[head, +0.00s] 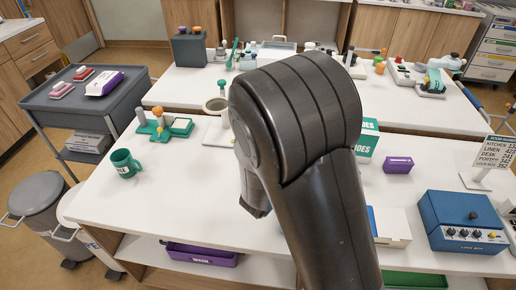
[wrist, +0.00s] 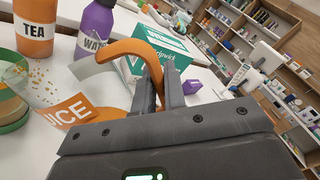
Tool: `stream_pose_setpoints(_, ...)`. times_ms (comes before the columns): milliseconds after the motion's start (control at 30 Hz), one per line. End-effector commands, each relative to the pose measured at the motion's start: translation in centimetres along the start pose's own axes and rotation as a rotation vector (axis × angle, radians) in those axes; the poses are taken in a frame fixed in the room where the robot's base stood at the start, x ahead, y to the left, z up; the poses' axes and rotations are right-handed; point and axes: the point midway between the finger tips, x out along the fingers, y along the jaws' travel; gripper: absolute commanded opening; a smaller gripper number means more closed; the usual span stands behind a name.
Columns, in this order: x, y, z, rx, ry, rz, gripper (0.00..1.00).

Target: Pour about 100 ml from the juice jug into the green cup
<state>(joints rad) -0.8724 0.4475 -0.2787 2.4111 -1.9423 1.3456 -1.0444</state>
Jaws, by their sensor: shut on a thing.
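The green cup (head: 125,163) stands on the left part of the near white table in the head view, its handle to the right. The juice jug (wrist: 68,113) shows in the wrist view as a clear body with an orange label reading "ICE" and an orange handle (wrist: 136,46). My gripper (wrist: 161,88) is shut on this handle. The jug's lower part is hidden by the gripper body. In the head view my arm hides the jug and the fingers. I cannot tell whether the jug touches the table.
An orange TEA bottle (wrist: 34,30) and purple bottle (wrist: 94,30) stand beyond the jug. A green-and-white box (head: 368,140) and purple box (head: 398,165) are right of my arm. The table in front of the cup is clear.

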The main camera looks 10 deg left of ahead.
Motion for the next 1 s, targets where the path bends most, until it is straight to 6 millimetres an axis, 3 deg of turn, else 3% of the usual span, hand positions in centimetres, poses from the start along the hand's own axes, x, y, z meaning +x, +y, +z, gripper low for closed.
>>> stream_pose_setpoints(1000, 0.0, -0.5, -7.7, 0.627, 0.0, 0.0, 0.0)
